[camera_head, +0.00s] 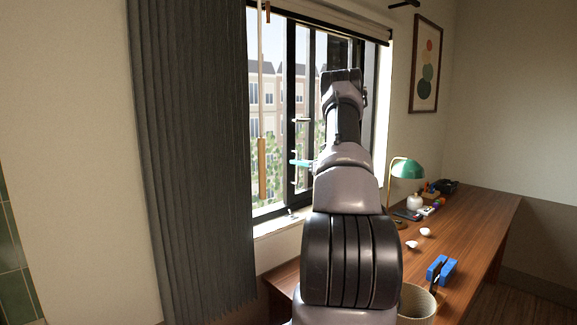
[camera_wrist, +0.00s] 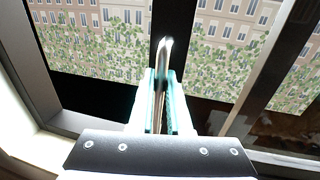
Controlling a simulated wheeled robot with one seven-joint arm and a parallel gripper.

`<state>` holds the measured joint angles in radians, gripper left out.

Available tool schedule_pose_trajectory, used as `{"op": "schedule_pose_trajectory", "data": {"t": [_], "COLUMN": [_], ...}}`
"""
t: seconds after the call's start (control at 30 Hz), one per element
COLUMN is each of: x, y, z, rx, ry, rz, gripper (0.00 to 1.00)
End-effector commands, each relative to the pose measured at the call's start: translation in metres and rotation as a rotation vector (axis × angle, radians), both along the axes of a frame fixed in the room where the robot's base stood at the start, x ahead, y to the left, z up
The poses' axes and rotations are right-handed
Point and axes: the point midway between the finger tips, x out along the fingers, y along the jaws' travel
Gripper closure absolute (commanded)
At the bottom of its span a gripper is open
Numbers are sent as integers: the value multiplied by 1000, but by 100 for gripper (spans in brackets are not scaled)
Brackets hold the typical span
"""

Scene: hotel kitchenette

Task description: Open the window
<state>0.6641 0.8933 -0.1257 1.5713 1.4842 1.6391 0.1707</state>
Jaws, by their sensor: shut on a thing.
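The window (camera_head: 290,90) has a dark frame with glass panes and stands behind my arm in the head view. Its dark frame bar (camera_wrist: 135,88) runs upright through the middle of the wrist view. A slim, shiny metal handle (camera_wrist: 165,48) stands in front of that bar. My gripper (camera_wrist: 163,76) has its teal fingers closed on either side of the handle, whose lower part lies between them. In the head view a teal fingertip (camera_head: 299,162) shows left of my arm, which hides the rest of the gripper. I cannot tell whether the sash is ajar.
A grey curtain (camera_head: 190,150) hangs left of the window, with a thin wand (camera_head: 261,165) beside it. The wooden desk (camera_head: 478,228) at right holds a green lamp (camera_head: 407,168), a blue stapler-like item (camera_head: 441,270) and small things. A wastebasket (camera_head: 416,302) stands near my arm.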

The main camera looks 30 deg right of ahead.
Motion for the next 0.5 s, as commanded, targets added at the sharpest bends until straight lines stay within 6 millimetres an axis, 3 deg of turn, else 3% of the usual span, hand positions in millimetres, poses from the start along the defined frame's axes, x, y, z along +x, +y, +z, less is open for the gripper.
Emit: {"op": "schedule_pose_trajectory", "data": {"t": [0.47,0.5], "x": [1,1], "y": [-9,-9], "z": [-1,-1], "rx": [0,0], "ry": [1,1], "rz": [-1,-1], "gripper": [100,76]}}
